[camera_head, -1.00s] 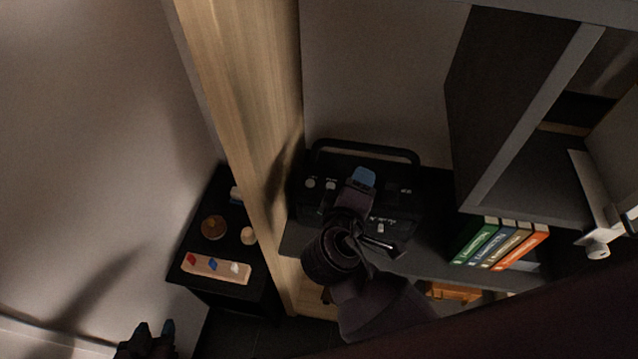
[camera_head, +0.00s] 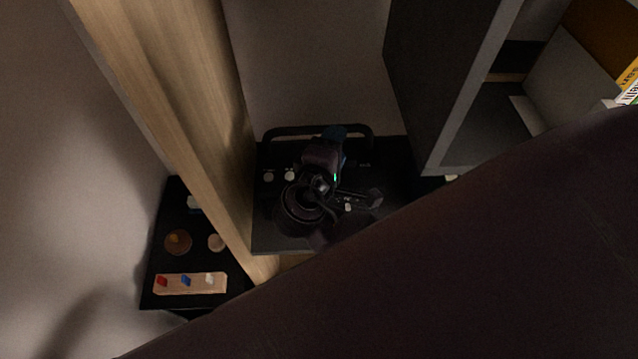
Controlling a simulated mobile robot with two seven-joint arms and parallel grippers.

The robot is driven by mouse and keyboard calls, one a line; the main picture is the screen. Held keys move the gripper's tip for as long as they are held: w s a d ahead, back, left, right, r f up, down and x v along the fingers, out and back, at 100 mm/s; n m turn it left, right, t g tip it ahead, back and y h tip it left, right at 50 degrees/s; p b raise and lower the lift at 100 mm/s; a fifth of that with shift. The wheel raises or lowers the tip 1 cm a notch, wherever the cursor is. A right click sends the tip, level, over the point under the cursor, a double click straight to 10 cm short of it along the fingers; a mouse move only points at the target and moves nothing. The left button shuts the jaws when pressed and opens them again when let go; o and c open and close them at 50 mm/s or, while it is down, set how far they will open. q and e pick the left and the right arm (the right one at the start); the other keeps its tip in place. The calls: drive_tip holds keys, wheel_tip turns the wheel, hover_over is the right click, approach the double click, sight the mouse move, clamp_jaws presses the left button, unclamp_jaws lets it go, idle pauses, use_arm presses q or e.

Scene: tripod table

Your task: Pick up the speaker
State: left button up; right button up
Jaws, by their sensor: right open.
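The speaker (camera_head: 275,160) is a black box with a dark carry handle (camera_head: 290,130) arched along its back edge and small pale knobs on its top. It stands on a dark surface against the back wall. My right gripper (camera_head: 334,135) is over the speaker, its blue-tipped fingers near the right half of the handle. It is open, but its arm covers much of the speaker's front and middle. I cannot tell whether the fingers touch the handle. My left gripper is not in view.
A wooden panel (camera_head: 190,110) stands close left of the speaker, and a dark cabinet (camera_head: 430,80) stands to its right. A low black table (camera_head: 170,205) with small items and a wooden block (camera_head: 190,284) is at left. A dark part of mine hides the lower right.

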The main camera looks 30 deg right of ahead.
drive_tip(key=shift+x, duration=2.4)
drive_tip(key=shift+c, duration=0.3)
clamp_jaws()
drive_tip(key=shift+s+f, duration=0.1)
